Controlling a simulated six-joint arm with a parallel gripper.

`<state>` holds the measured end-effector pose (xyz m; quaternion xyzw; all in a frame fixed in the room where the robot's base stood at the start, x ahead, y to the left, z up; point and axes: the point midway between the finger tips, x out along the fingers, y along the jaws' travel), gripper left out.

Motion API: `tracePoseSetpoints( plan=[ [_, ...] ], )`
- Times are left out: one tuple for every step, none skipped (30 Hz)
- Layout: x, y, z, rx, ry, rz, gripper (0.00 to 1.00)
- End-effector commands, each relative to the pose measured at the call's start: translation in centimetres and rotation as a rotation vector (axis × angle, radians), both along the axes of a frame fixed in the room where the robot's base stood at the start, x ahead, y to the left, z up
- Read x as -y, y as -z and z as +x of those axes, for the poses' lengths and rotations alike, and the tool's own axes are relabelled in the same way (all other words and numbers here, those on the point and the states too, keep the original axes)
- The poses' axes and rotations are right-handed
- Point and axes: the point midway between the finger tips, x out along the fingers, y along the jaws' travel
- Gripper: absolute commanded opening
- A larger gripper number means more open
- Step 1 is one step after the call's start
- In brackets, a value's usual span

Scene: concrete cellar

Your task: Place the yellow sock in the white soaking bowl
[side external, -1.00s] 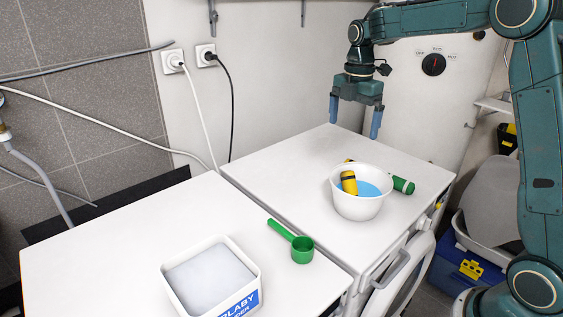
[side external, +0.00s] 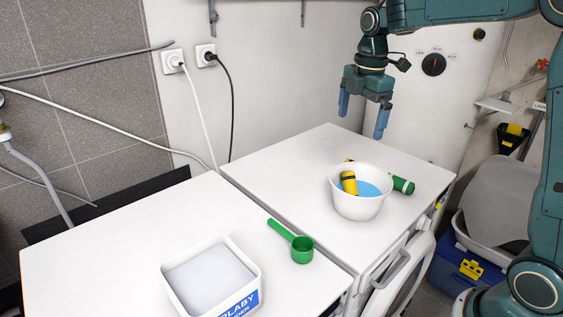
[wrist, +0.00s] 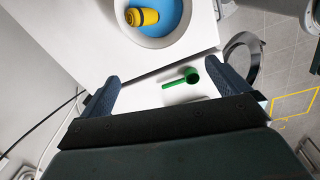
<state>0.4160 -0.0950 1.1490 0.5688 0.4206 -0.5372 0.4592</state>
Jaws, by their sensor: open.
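The yellow sock (side external: 349,183), rolled and with a dark band, lies inside the white soaking bowl (side external: 358,208), leaning at its left side in blue liquid. In the wrist view, the yellow sock (wrist: 143,17) and the bowl's rim (wrist: 188,32) show at the top, the bowl partly cut off. My gripper (side external: 363,113) is open and empty, above and behind the bowl and clear of it. Its two fingers (wrist: 162,75) also show spread apart in the wrist view, with nothing between them.
A green roll (side external: 403,186) lies right behind the bowl. A small yellow and dark piece (side external: 349,161) shows behind its rim. A green scoop (side external: 301,249) and a white powder box (side external: 210,277) stand on the nearer white top (side external: 130,235). The far-left part of the bowl's top is clear.

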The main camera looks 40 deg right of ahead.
Motion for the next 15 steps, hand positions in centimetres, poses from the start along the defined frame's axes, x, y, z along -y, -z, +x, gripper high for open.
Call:
tracePoseSetpoints(
  plan=[
    [-0.7, -0.7, -1.0, 0.02, 0.046, 0.0, 1.0],
    [-1.0, -1.0, -1.6, 0.032, 0.079, 0.001, 1.0],
    [-1.5, -1.4, -2.4, 0.047, 0.123, 0.004, 1.0],
    [-1.9, -1.7, -3.0, 0.058, 0.157, 0.006, 1.0],
    [-2.2, -2.0, -3.6, 0.07, 0.191, 0.009, 1.0],
    [-2.7, -2.3, -4.4, 0.085, 0.237, 0.014, 1.0],
    [-3.0, -2.5, -5.0, 0.095, 0.27, 0.018, 1.0],
    [-3.3, -2.7, -5.7, 0.107, 0.304, 0.023, 1.0],
    [-3.8, -2.9, -6.5, 0.123, 0.349, 0.03, 1.0],
    [-4.1, -3.1, -7.1, 0.134, 0.382, 0.036, 1.0],
    [-4.4, -3.2, -7.8, 0.145, 0.417, 0.042, 1.0],
    [-4.8, -3.3, -8.6, 0.16, 0.461, 0.052, 1.0],
    [-5.0, -3.4, -9.3, 0.171, 0.495, 0.059, 1.0],
    [-5.3, -3.5, -9.9, 0.182, 0.528, 0.067, 1.0],
    [-5.7, -3.5, -10.8, 0.196, 0.573, 0.079, 1.0]
  ],
)
